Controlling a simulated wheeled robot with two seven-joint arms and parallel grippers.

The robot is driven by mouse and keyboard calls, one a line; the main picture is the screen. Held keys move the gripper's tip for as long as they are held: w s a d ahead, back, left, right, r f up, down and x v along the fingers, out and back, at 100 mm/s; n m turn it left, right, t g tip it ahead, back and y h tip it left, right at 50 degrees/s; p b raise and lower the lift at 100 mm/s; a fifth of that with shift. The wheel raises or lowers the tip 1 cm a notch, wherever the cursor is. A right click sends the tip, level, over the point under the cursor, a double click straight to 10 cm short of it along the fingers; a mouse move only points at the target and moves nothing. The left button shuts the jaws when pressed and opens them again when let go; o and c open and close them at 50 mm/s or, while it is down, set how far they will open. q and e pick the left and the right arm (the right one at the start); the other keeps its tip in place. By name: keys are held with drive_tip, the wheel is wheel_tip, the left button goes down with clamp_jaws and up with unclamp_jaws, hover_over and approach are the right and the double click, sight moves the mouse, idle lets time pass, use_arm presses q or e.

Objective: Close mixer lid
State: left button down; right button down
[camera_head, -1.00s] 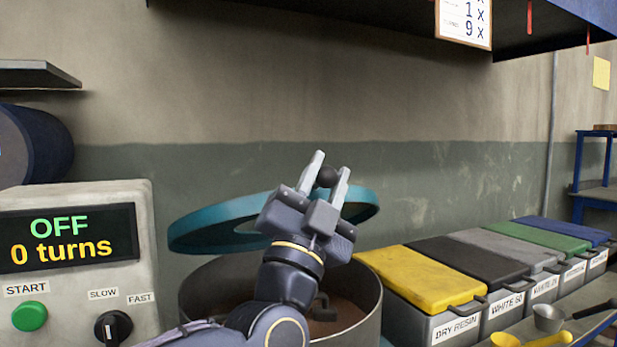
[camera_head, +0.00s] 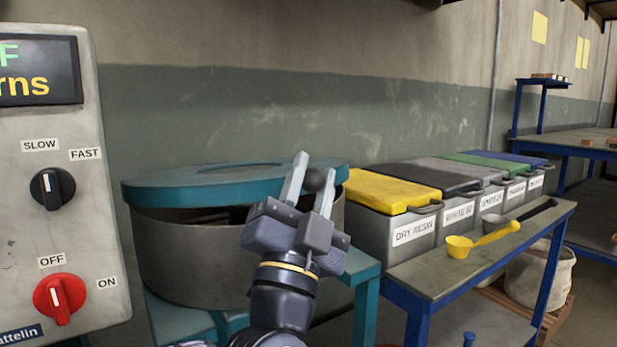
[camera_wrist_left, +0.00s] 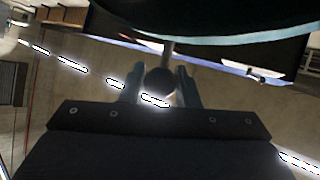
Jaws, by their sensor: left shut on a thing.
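The teal mixer lid (camera_head: 190,187) lies low over the grey mixer drum (camera_head: 185,262), slightly tilted. A dark gap shows between lid and rim at the front. My left gripper (camera_head: 312,178) is at the lid's right edge, shut on a dark round knob (camera_head: 313,181) between its fingers. The knob (camera_wrist_left: 159,82) also shows between the fingers in the left wrist view, on a short rod below the lid's dark edge (camera_wrist_left: 200,22). My arm hides part of the drum's right side. My right gripper is in neither view.
The control panel (camera_head: 60,215) with its knobs stands close on the left. Labelled bins with coloured lids (camera_head: 395,190) stand to the right. A yellow scoop (camera_head: 480,240) lies on the blue-framed bench (camera_head: 440,277) before them.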

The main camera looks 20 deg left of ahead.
use_arm(q)
drive_tip(key=shift+w, duration=0.1)
drive_tip(key=c, duration=1.1)
unclamp_jaws()
drive_tip(key=shift+c, duration=0.2)
drive_tip(key=v, duration=0.8)
drive_tip(key=shift+p, duration=0.4)
drive_tip(key=s+a+f+b, duration=0.2)
drive_tip(key=s+a+f, duration=0.1)
drive_tip(key=f, duration=0.4)
drive_tip(key=shift+s+a+f, duration=0.15)
drive_tip(key=shift+a+f, duration=0.1)
drive_tip(key=shift+a, duration=0.1)
